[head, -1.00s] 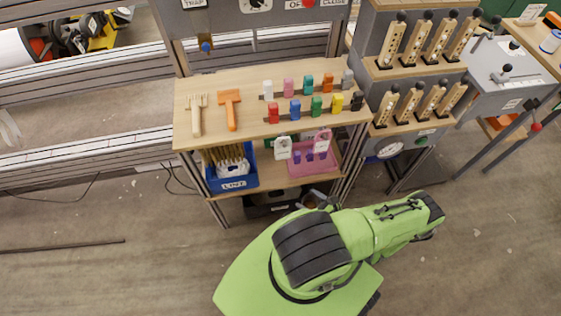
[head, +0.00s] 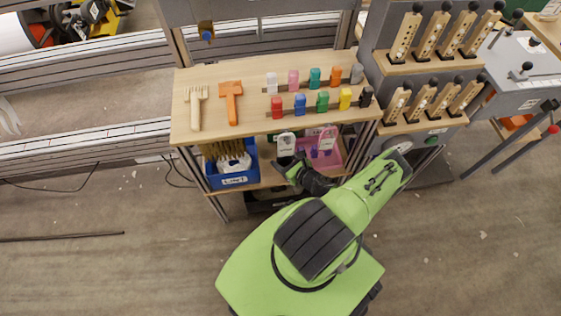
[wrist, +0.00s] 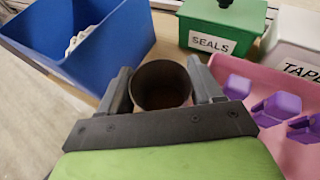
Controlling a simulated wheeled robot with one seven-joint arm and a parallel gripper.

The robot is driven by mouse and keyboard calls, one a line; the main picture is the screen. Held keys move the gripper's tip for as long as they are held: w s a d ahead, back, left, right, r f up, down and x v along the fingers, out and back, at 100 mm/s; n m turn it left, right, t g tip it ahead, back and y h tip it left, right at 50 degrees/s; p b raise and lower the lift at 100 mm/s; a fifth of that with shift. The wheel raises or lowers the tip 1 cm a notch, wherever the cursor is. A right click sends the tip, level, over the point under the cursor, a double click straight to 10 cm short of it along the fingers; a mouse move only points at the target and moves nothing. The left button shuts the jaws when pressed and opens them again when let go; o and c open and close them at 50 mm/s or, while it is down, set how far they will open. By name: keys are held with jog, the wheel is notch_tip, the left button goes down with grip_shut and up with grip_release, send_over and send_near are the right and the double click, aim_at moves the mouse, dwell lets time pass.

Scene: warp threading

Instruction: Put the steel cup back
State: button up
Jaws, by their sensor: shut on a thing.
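The steel cup (wrist: 160,86) is a dark, open-topped cylinder in the wrist view, seen from above with its inside looking empty. My gripper (wrist: 164,92) is shut on it, with one grey finger on each side. In the head view my gripper (head: 290,163) is at the front of the lower shelf (head: 271,176), between the blue bin and the pink tray. The cup is too small and dark to make out clearly there. I cannot tell whether its base touches the shelf.
The blue bin (wrist: 84,32) labelled LINT is to the left. The green SEALS box (wrist: 222,26) stands behind. The pink tray (wrist: 300,148) with purple pieces is to the right, beside a white TAPE box (wrist: 295,40). The wooden top shelf (head: 260,70) overhangs the lower shelf.

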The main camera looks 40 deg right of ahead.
aim_at(280, 160)
jog(key=shift+w, duration=0.75)
jog(key=f+b, duration=0.1)
jog(key=f, duration=0.1)
jog(key=f+b, duration=0.1)
jog(key=shift+w+d+f+b, duration=0.1)
jog(key=shift+w+f+b, duration=0.2)
jog(key=shift+f, duration=0.1)
jog(key=shift+r, duration=0.15)
jog(key=o, duration=1.2)
jog(key=shift+s+r+p, duration=0.15)
jog(key=shift+s+p, duration=0.2)
jog(key=p+v, duration=0.3)
jog(key=v, duration=0.8)
jog(key=shift+s+r, duration=0.1)
jog(key=shift+s, duration=0.05)
